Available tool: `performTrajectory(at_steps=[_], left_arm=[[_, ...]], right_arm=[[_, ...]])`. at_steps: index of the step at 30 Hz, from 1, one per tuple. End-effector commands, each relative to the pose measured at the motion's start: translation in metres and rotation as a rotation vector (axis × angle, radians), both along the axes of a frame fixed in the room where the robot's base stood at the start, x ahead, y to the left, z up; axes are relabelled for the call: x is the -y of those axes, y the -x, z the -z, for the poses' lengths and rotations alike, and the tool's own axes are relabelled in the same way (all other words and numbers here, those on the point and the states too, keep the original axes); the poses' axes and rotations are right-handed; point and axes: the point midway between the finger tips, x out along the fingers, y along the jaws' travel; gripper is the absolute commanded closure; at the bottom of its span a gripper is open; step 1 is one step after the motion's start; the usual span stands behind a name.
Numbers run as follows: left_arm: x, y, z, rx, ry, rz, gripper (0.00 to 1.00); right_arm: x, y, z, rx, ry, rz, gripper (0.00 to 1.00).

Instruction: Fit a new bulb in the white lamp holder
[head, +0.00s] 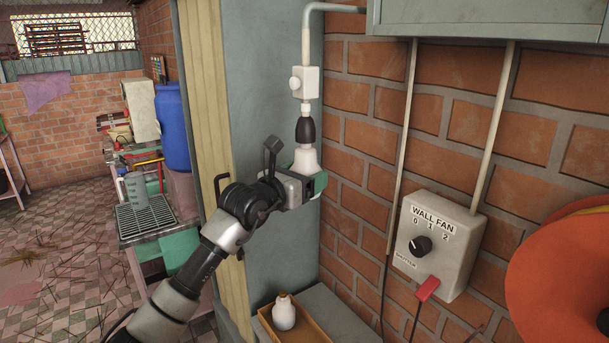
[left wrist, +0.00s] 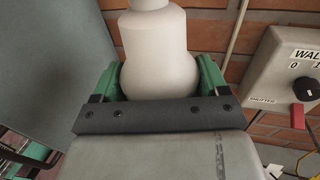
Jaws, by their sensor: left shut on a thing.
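A white lamp fitting (head: 305,107) hangs upright below a white switch box, with a black collar (head: 305,130) at its lower end. My left gripper (head: 306,182) is shut on a white bulb (head: 304,158) directly below the collar. The bulb's top meets the collar in the head view; I cannot tell how far it is seated. In the left wrist view, the green fingers grip both sides of the bulb's wide part (left wrist: 160,62), its narrower neck pointing up. Another white bulb (head: 284,312) stands in a shallow tray on the ledge. My right gripper is not in view.
The switch box (head: 305,83) hangs from a grey conduit near the brick wall. A wall fan control box (head: 437,245) and an orange round thing (head: 565,275) are at right. A grey panel and wooden post stand at left. The tray (head: 318,332) sits below my gripper.

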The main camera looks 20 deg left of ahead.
Motion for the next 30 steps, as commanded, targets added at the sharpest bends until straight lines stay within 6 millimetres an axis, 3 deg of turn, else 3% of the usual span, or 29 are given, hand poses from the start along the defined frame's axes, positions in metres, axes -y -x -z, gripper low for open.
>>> performTrajectory(at_steps=[13,14,18,26,30], left_arm=[[0.0,0.0,0.0,0.0,0.001,-0.075,0.51],[0.0,0.0,0.0,0.0,0.0,-0.075,0.23],[0.0,0.0,0.0,0.0,0.0,-0.074,0.01],[0.0,0.001,0.0,0.001,0.0,-0.073,0.0],[-0.004,0.011,0.002,0.002,0.001,-0.073,0.0]], right_arm=[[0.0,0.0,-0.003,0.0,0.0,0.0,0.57],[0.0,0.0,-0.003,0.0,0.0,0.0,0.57],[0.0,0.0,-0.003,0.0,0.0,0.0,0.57],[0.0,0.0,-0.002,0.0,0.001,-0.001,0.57],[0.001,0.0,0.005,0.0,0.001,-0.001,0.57]])
